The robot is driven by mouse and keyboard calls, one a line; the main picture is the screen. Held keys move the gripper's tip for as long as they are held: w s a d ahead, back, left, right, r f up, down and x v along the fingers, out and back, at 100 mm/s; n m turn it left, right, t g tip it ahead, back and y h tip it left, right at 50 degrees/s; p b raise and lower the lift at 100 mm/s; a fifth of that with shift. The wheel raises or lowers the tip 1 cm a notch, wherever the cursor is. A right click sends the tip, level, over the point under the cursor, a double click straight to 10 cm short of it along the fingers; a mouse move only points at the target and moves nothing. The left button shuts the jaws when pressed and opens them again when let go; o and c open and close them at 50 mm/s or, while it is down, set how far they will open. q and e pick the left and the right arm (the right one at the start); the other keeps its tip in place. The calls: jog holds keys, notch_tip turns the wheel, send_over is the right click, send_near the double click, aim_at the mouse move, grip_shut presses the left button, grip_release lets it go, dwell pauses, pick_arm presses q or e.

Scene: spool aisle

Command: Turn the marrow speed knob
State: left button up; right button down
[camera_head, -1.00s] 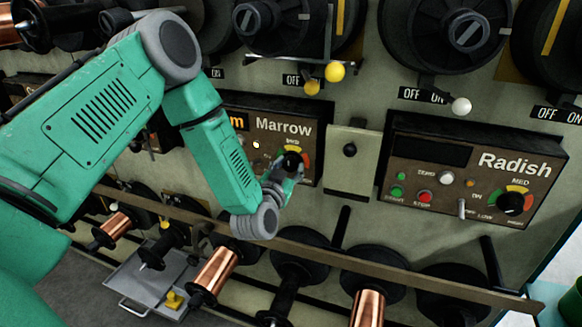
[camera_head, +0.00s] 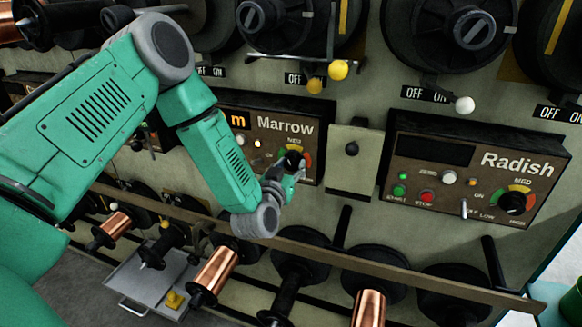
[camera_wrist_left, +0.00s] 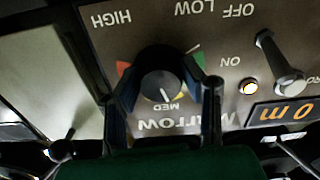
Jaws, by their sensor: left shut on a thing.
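The Marrow panel (camera_head: 277,124) is a dark box with an orange display, a lit lamp and a round black speed knob (camera_head: 291,160) over a coloured arc. In the left wrist view the panel is upside down and the knob (camera_wrist_left: 163,86) sits between the two fingers, its white pointer line near MED. My left gripper (camera_head: 285,176) is at the knob from below, shut on it; it also shows in the left wrist view (camera_wrist_left: 165,88). Part of the arc is hidden by the fingers. My right gripper is not in view.
The Radish panel (camera_head: 474,172) stands to the right, with its own black knob (camera_head: 512,203). A metal toggle switch (camera_wrist_left: 281,62) is close beside the left gripper. A long rail (camera_head: 375,267) and copper spools (camera_head: 216,269) lie below.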

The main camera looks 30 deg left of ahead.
pick_arm(q)
jog(key=n+b, duration=0.1)
jog(key=n, duration=0.5)
jog(key=shift+n, duration=0.3)
jog(key=n+b, duration=0.2)
jog(key=n, duration=0.4)
dwell(0.4)
jog(key=o, duration=1.1)
jog(key=shift+c, duration=0.2)
jog(key=shift+o, duration=0.4)
jog(key=shift+a, duration=0.1)
